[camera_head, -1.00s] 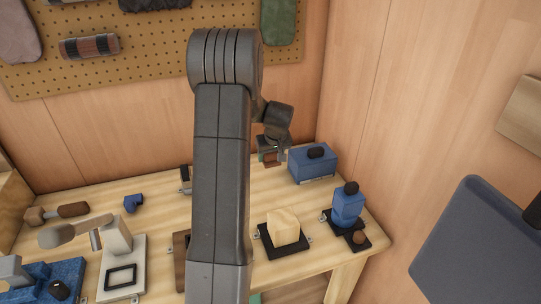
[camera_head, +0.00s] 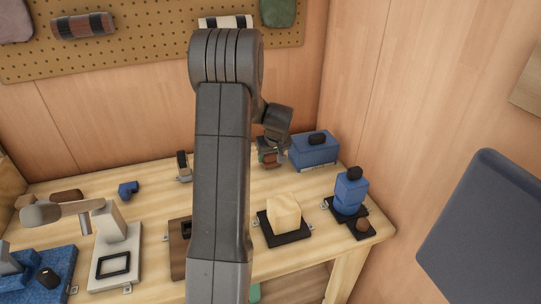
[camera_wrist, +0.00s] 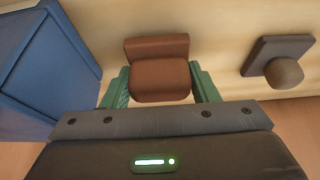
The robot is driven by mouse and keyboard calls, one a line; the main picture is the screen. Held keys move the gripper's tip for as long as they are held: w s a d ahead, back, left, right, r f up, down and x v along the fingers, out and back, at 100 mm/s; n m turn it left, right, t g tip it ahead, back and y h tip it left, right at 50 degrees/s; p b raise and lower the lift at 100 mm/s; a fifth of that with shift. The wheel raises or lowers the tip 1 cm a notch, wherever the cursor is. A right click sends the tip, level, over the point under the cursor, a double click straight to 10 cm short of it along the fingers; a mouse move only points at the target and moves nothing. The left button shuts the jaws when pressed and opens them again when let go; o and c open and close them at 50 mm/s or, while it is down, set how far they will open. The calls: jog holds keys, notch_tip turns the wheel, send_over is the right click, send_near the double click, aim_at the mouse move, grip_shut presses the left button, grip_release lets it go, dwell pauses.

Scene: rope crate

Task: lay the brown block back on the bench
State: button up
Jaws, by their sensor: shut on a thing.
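The brown block (camera_wrist: 160,80) sits between the two green fingertips of my gripper (camera_wrist: 160,88) in the wrist view, with a finger against each side. In the head view my gripper (camera_head: 268,158) is over the back right of the bench (camera_head: 150,220), beside a blue box. Only a small part of the brown block (camera_head: 269,158) shows there. The bench top lies behind the block in the wrist view; I cannot tell whether the block touches it.
The blue box (camera_head: 316,150) stands close to the right of my gripper. A blue bottle-like object (camera_head: 350,192) and a pale block on a black base (camera_head: 284,214) stand nearer. Free bench surface lies between my gripper and the pale block. The wooden wall rises behind.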

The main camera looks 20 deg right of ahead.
jog(key=shift+f+b, duration=0.45)
jog(key=shift+f, duration=0.05)
dwell(0.3)
jog(key=o, duration=1)
jog(key=v, duration=1.4)
jog(key=shift+w, duration=0.1)
